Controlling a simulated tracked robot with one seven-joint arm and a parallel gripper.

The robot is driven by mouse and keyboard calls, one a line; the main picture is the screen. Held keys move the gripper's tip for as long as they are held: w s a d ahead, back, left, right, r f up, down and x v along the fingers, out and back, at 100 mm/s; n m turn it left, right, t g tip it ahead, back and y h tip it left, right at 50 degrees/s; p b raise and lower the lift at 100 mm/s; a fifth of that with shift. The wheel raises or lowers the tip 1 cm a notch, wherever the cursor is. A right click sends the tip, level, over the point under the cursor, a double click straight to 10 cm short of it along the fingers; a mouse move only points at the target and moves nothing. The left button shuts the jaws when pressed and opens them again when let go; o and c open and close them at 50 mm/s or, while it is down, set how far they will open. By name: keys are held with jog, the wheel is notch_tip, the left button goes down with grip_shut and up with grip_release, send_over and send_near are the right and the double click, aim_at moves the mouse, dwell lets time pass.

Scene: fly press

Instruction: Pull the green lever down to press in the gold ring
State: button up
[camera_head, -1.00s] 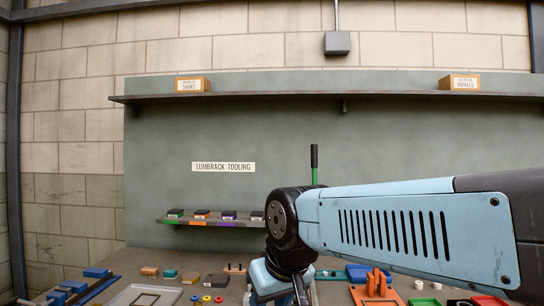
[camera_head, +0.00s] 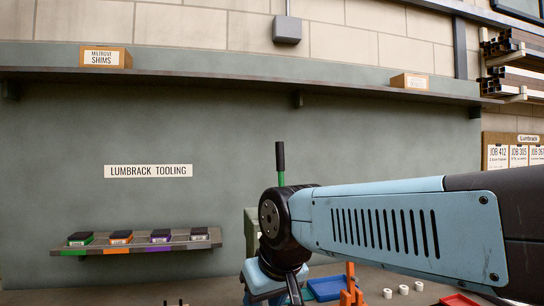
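The green lever (camera_head: 281,180) stands upright behind my arm, with a dark grip at its top and a green shaft below. Its lower part is hidden by my arm's dark joint. Part of a grey-green body, perhaps the press, shows just left of that joint. The gold ring is not visible. My blue arm reaches in from the right and bends downward in front of the lever. My gripper is out of sight below the bottom edge of the picture.
A small rack (camera_head: 137,244) on the back wall holds several dark-topped blocks with coloured fronts. A blue tray (camera_head: 327,288), an orange stand (camera_head: 351,290) and several white cylinders (camera_head: 403,289) are on the bench. A long shelf (camera_head: 225,78) runs above with two boxes.

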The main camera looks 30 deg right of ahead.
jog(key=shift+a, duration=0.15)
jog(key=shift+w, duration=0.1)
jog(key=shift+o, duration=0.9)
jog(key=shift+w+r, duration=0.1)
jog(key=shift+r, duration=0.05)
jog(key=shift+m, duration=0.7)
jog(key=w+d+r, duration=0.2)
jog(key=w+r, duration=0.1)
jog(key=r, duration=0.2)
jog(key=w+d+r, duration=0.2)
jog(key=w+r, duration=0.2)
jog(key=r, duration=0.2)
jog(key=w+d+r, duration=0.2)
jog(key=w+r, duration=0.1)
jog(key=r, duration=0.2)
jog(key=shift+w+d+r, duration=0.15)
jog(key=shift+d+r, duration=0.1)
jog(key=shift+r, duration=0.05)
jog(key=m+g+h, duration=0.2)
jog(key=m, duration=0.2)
send_near(279, 154)
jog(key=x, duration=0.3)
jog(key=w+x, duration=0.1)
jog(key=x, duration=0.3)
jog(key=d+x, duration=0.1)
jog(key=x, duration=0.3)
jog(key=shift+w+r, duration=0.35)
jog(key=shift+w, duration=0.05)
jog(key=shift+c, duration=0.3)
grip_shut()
